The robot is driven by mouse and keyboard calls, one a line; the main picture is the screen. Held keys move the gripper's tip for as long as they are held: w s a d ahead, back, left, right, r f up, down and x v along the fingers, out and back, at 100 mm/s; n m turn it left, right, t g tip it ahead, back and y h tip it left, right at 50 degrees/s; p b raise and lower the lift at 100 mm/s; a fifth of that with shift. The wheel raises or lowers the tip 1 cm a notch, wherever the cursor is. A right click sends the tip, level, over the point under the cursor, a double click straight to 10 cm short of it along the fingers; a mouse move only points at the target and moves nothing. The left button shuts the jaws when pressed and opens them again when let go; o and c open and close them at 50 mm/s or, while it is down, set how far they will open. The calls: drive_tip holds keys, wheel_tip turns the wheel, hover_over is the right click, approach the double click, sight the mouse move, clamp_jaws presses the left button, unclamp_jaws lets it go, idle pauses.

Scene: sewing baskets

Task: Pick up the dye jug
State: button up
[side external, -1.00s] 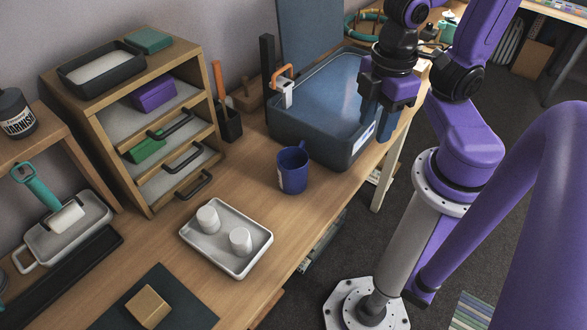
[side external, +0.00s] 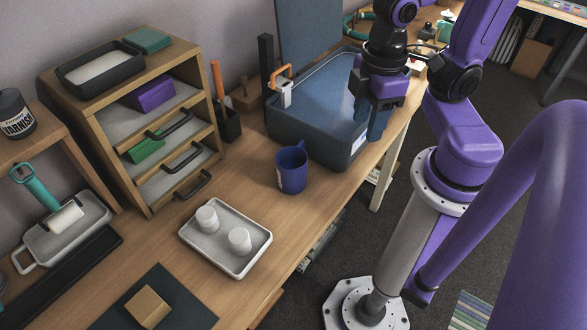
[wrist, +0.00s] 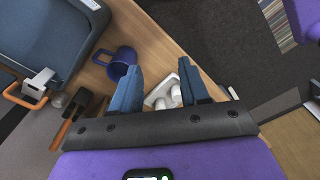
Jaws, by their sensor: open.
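The dye jug, a dark blue jug with a pale label (side external: 291,168), stands upright on the wooden bench in front of the blue-grey basin. It also shows in the wrist view (wrist: 122,64), left of the left finger, with its open mouth visible. My gripper (side external: 367,106) is open and empty, above the right end of the basin, to the right of and higher than the jug. In the wrist view its two blue fingers (wrist: 160,75) are spread apart with nothing between them.
The basin (side external: 318,148) with an orange-handled clamp (side external: 283,86) stands behind the jug. A white tray with two white cups (side external: 246,266) lies to the front left. A wooden drawer unit (side external: 150,185) stands at the left. Bare bench surrounds the jug's front.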

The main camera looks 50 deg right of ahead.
drive_tip(key=w+d+f+m, duration=0.1)
drive_tip(key=w+f+m, duration=0.2)
drive_tip(key=w+m, duration=0.9)
drive_tip(key=m, duration=1.5)
hover_over(302, 145)
drive_tip(key=w+d, duration=0.1)
wheel_tip(302, 145, down, 3)
drive_tip(key=shift+m, duration=0.3)
drive_tip(key=shift+d+f, duration=0.2)
drive_tip(key=shift+f, duration=4.2)
drive_tip(key=shift+d+f, duration=0.15)
drive_tip(key=shift+f, duration=4.25)
clamp_jaws()
